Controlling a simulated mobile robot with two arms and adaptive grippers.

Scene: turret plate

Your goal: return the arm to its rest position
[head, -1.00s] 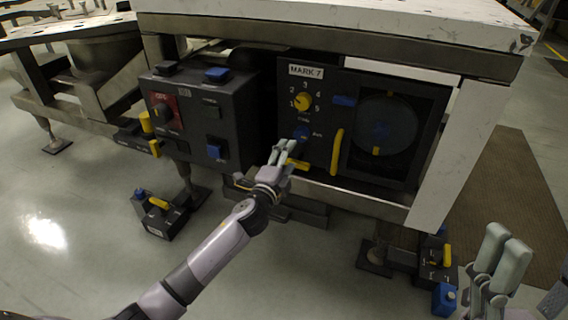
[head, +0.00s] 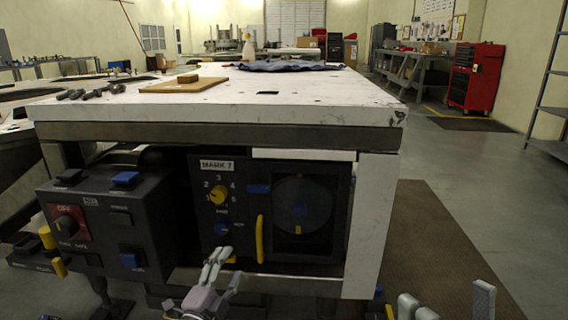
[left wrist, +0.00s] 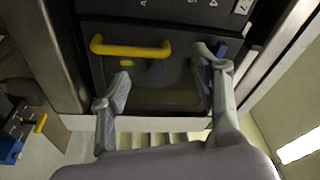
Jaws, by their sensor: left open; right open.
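My left gripper (head: 222,258) is in front of the lower edge of the MARK 7 panel (head: 215,180), in the head view, just below a blue button and left of a yellow vertical handle (head: 260,238). In the left wrist view it (left wrist: 165,76) is open and empty. A yellow handle (left wrist: 130,49) shows there beyond the fingers; whether they touch it I cannot tell. My right gripper (head: 446,298) is open at the bottom right of the head view, partly cut off by the frame edge, and apart from the panel.
A dark control box (head: 110,225) with blue buttons and a red-backed knob stands left of the panel. The white tabletop (head: 300,95) overhangs both, and a white leg (head: 372,220) stands at right. A brown mat (head: 425,215) and open floor lie further right.

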